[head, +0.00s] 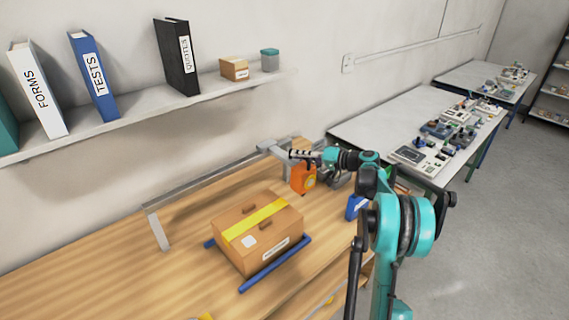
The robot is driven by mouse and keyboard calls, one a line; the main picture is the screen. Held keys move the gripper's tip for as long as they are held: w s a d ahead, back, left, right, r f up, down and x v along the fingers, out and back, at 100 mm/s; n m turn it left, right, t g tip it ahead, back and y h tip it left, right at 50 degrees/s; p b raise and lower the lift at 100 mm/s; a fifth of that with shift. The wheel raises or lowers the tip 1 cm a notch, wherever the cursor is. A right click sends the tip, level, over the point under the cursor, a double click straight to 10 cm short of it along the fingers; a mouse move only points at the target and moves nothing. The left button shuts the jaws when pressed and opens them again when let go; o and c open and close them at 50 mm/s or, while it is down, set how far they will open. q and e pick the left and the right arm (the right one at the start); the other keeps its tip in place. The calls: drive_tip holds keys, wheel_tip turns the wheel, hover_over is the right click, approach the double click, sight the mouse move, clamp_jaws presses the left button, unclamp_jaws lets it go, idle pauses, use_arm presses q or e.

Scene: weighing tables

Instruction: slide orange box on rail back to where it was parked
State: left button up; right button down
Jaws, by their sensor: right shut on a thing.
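The orange box (300,182) is near the right end of the grey rail (205,183), which runs along the back of the wooden table. A round pale mark shows on its side. My right gripper (298,155) reaches in from the right and is shut at the top of the orange box; the exact contact is too small to make out. My left gripper is out of view.
A cardboard box (258,232) with yellow tape sits on a blue frame (276,264) in front of the rail. A blue item (355,206) stands near the table's right edge. A shelf (130,118) with binders is above. Bare wood (110,262) lies left.

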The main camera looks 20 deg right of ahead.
drive_tip(key=shift+w+d, duration=0.2)
drive_tip(key=shift+d, duration=0.4)
drive_tip(key=shift+w+d, duration=0.2)
drive_tip(key=shift+d, duration=0.35)
drive_tip(key=shift+r, duration=0.1)
drive_tip(key=shift+d, duration=0.1)
drive_tip(key=c, duration=1.6)
unclamp_jaws()
drive_tip(key=shift+o, duration=0.2)
drive_tip(key=shift+w+d, duration=0.1)
drive_tip(key=v, duration=1.2)
